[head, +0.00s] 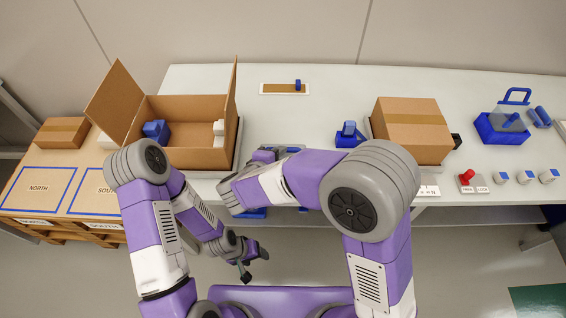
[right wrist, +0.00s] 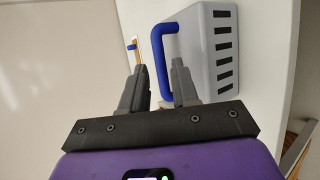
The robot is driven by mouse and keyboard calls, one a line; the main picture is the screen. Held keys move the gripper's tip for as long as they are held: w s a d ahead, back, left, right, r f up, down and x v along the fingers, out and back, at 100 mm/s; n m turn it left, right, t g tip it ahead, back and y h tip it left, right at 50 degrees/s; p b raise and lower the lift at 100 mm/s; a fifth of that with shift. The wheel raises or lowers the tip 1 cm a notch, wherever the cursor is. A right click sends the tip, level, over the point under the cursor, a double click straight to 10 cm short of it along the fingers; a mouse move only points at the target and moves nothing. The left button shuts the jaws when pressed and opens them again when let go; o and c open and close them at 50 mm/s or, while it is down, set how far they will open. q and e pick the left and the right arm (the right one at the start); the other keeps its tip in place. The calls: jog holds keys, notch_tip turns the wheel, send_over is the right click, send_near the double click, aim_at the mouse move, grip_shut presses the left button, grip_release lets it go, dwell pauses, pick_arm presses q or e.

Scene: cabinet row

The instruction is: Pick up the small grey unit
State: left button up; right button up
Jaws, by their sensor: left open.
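The small grey unit (right wrist: 225,50) is a light grey box with black vent slots and a blue handle (right wrist: 167,60), seen in the right wrist view. My right gripper (right wrist: 160,68) is open, one finger on each side of the near part of the handle. Whether a finger touches it I cannot tell. In the head view my right arm hides most of the unit, and only a bit of blue and grey shows beyond the forearm. My left gripper (head: 248,262) is open and empty, low in front of the table, away from the unit.
An open cardboard box (head: 190,108) stands left on the table with blue and white things inside. A closed carton (head: 412,122) stands right, near a blue holder (head: 349,132). A red-knobbed switch (head: 467,178) and blue basket (head: 502,127) are further right. The table's back middle is mostly clear.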

jog(key=b+x, duration=0.1)
jog(key=x, duration=0.4)
jog(key=shift+w+a, duration=0.1)
jog(key=shift+w, duration=0.05)
grip_shut()
jog(key=shift+r, duration=0.1)
dwell(1.1)
